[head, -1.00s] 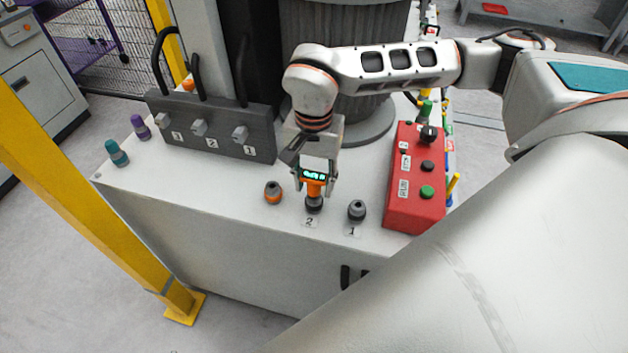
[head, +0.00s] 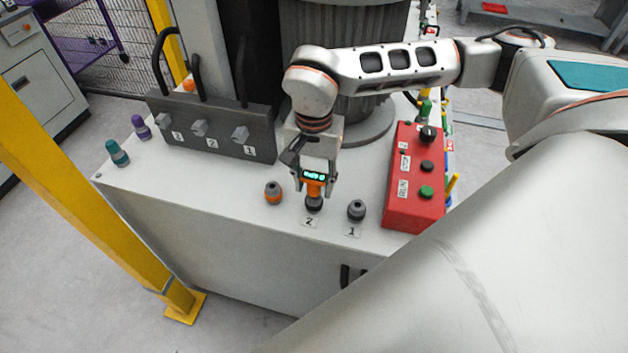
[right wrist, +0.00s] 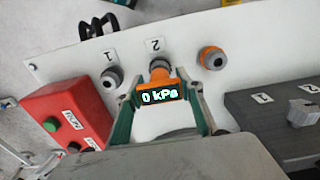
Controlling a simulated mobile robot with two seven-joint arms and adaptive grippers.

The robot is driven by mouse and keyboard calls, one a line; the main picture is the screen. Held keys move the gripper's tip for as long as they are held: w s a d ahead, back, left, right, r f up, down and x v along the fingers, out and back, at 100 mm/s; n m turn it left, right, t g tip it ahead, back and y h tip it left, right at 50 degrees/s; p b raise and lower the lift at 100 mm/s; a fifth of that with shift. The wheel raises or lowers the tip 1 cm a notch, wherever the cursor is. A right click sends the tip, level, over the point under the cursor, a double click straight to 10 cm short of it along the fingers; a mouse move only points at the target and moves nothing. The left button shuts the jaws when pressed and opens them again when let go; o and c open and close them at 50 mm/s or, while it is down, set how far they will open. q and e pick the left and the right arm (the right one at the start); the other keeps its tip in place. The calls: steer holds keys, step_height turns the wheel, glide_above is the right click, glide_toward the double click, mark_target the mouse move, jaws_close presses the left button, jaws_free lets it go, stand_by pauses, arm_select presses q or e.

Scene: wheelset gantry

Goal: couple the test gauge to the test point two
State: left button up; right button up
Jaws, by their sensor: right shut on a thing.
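The test gauge (head: 314,184) is orange with a lit display. My right gripper (head: 316,180) is shut on the gauge, one finger on each side. The gauge stands over test point two (head: 313,204), a dark grey fitting by the label 2. Its lower end meets the fitting's top; I cannot tell whether it is locked on. In the right wrist view the fitting (right wrist: 159,66) shows just beyond the gauge. My left gripper is not in view.
A red control box (head: 414,180) is at the right, a dark valve block (head: 212,128) at the back left. Teal (head: 117,153) and purple (head: 141,127) caps stand at the left edge.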

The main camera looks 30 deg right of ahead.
mark_target(314, 176)
steer(key=shift+f, duration=0.5)
stand_by(1.2)
steer(key=o, duration=1.6)
steer(key=shift+c, duration=0.2)
steer(key=shift+r, duration=0.1)
step_height(314, 176, up, 12)
steer(key=shift+f, duration=0.1)
